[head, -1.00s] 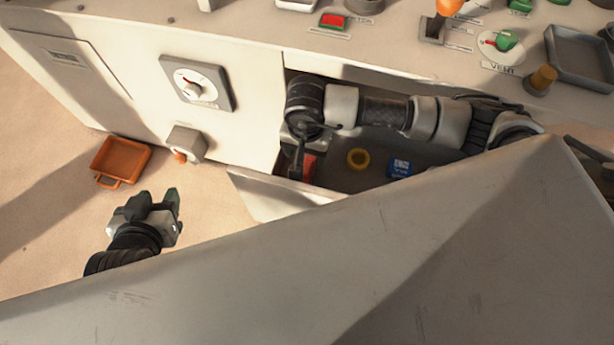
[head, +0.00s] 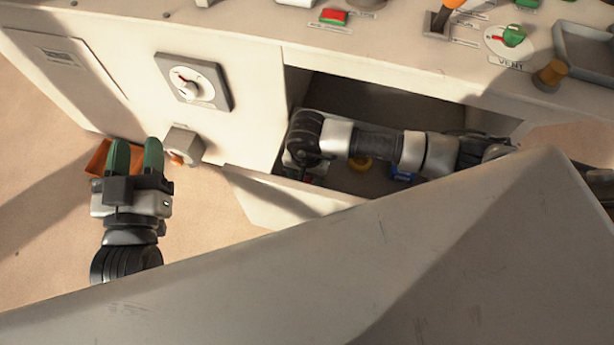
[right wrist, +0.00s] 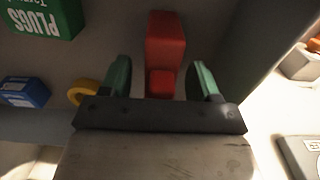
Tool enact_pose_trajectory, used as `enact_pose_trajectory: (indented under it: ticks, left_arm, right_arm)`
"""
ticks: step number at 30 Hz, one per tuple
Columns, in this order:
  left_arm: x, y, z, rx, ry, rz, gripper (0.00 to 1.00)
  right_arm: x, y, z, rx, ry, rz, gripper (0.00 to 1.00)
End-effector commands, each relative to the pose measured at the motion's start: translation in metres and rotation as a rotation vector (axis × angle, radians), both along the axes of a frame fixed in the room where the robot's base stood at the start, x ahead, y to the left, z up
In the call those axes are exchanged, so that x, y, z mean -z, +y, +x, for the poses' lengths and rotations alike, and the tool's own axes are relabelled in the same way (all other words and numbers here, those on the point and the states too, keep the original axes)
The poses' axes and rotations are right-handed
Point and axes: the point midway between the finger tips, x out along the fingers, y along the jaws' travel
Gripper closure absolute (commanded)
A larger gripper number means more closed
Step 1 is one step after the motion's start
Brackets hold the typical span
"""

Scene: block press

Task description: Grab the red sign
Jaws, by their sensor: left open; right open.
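The red sign (right wrist: 166,38) shows in the right wrist view as a red block with a smaller red part at its near end. It lies in the open drawer (head: 275,200). My right gripper (right wrist: 160,65) is open, with one green finger on either side of the sign's near end and visible gaps to both. In the head view my right arm reaches over the drawer and hides most of the sign. My left gripper (head: 136,158) is open and empty, in front of the cabinet at the left.
A yellow ring (right wrist: 84,94), a blue box (right wrist: 24,92) and a green box marked PLUGS (right wrist: 45,18) are also in the drawer. An orange tray (head: 98,160) is partly behind my left gripper. A dial (head: 194,86) and a knob box (head: 183,146) stick out from the cabinet front.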

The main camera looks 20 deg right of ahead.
Motion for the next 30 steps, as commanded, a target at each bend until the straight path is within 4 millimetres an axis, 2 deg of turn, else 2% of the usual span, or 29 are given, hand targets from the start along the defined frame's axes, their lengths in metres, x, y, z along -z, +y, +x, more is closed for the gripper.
enact_pose_trajectory:
  ticks: [7, 18, 30]
  left_arm:
    - [-0.0015, -0.0003, -0.0001, 0.001, -0.01, -0.002, 0.58]
    - [-0.0012, -0.0001, 0.0, 0.0, -0.008, -0.002, 0.58]
    - [0.0018, 0.0003, 0.0004, -0.001, 0.028, 0.007, 0.58]
  right_arm:
    - [0.0006, 0.0, 0.0001, 0.0, -0.001, 0.001, 0.38]
    - [0.0002, -0.0001, 0.0004, 0.0, -0.001, 0.0, 0.93]
    - [-0.0074, -0.0001, 0.001, 0.0, -0.003, 0.001, 0.93]
